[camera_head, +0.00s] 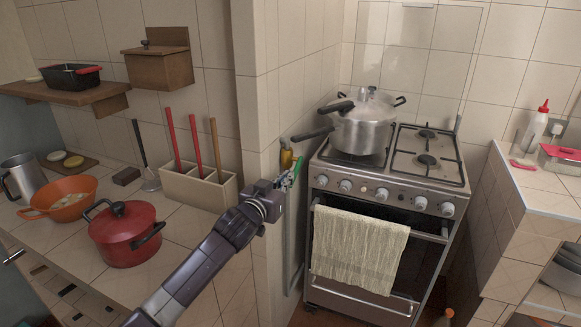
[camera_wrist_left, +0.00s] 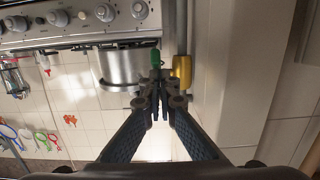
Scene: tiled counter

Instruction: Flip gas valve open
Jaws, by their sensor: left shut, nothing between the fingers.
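The gas valve shows as a yellow body (camera_head: 286,157) on the wall edge left of the stove, with a green handle (camera_head: 297,168) beside it. In the left wrist view the yellow body (camera_wrist_left: 182,72) is just right of the fingertips and the green handle (camera_wrist_left: 155,57) just beyond them. My left gripper (camera_head: 284,183) reaches in from the lower left and is shut and empty. Its fingertips (camera_wrist_left: 163,88) are close to the handle; I cannot tell whether they touch it. The gripper partly hides the valve's lower side in the head view. My right gripper is out of view.
The stove (camera_head: 395,185) stands right of the valve, with a pressure cooker (camera_head: 362,130) on top, its handle jutting toward the valve. A towel (camera_head: 358,247) hangs on the oven door. The tiled wall corner is close to my left gripper. A red pot (camera_head: 122,238) stands on the left counter.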

